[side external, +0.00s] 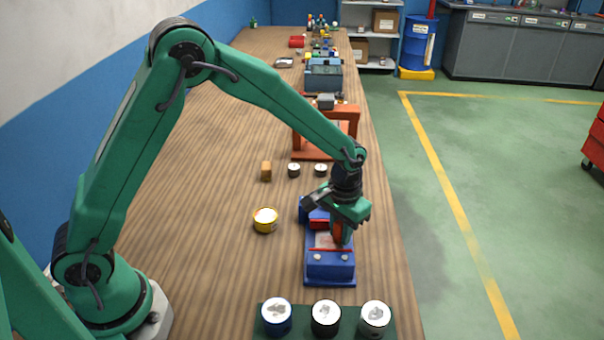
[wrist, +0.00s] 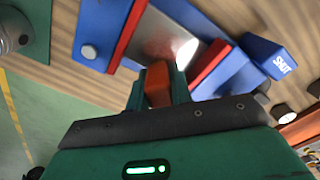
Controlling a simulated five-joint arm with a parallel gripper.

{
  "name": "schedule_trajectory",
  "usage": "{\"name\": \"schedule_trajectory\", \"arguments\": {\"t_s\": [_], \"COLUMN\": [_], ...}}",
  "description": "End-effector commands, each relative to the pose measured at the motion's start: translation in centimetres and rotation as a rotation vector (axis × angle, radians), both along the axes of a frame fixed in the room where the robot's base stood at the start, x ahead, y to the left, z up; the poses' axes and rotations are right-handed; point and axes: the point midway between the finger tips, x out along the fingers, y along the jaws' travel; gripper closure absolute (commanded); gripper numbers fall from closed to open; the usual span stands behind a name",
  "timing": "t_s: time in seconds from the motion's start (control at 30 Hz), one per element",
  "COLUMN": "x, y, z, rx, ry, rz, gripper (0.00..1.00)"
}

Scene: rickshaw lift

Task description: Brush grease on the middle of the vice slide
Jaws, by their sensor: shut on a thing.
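A blue vice (side external: 331,268) with red jaw faces stands near the table's right edge; it also shows in the wrist view (wrist: 98,35). Its pale grey slide (side external: 324,241) lies between the jaws and shows in the wrist view (wrist: 158,38). A bright white patch is on the slide there; I cannot tell grease from glare. My gripper (side external: 345,217) is over the vice, shut on an orange-red brush handle (wrist: 158,84). The brush's bristles are hidden, so contact with the slide cannot be told. A yellow-rimmed tin (side external: 265,220) with pale contents stands left of the vice.
Several lidded tins stand on a green board (side external: 264,308) in front of the vice. A blue block marked SHOT (wrist: 268,57) is beside the vice's far jaw.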

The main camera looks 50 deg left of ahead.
Motion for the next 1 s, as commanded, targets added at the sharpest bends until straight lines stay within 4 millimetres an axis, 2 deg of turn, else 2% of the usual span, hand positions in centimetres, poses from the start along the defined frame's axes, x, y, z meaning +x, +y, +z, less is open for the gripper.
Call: {"name": "schedule_trajectory", "arguments": {"t_s": [0.57,0.73,1.0], "x": [-3.6,-4.7,-2.9], "y": [3.7,2.3,0.6], "z": [0.0,0.0,0.0], "rx": [0.0,0.0,0.0], "ry": [0.001,0.0,0.0], "rz": [0.003,-0.002,-0.001], "gripper": [1.0,1.0,1.0]}}
